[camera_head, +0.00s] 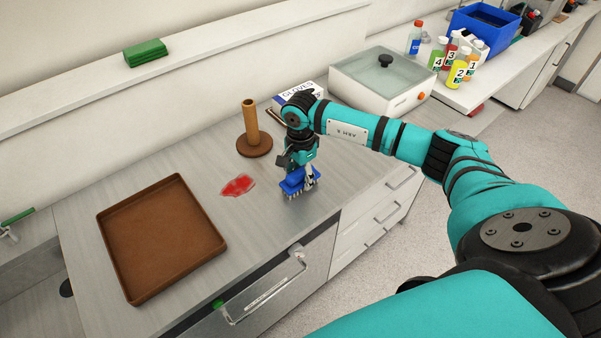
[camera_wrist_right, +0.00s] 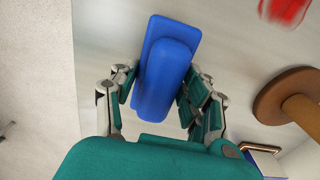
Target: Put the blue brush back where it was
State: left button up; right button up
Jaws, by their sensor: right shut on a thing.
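The blue brush (camera_head: 293,184) is in my right gripper (camera_head: 300,173), just above or on the grey counter near its front edge, bristles down. I cannot tell whether the bristles touch the counter. In the right wrist view the brush's blue back and handle (camera_wrist_right: 165,75) lie between the two fingers of the right gripper (camera_wrist_right: 160,95), which is shut on the handle. A red spill (camera_head: 238,185) lies on the counter to the left of the brush. My left gripper is not in view.
A brown tray (camera_head: 107,238) lies at the left of the counter. A wooden post on a round base (camera_head: 255,146) stands behind the brush, near a gloves box (camera_head: 297,92). A white lidded appliance (camera_head: 350,92) and several bottles (camera_head: 459,74) stand farther right. A green sponge-like stack (camera_head: 146,52) sits on the ledge.

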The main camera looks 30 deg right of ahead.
aim_at(301, 171)
jog(key=shift+f, duration=0.2)
jog(key=o, duration=1.1)
jog(key=shift+r, duration=0.1)
jog(key=shift+r, duration=0.1)
notch_tip(301, 171, up, 11)
jog(key=b, duration=0.4)
jog(key=shift+r, duration=0.55)
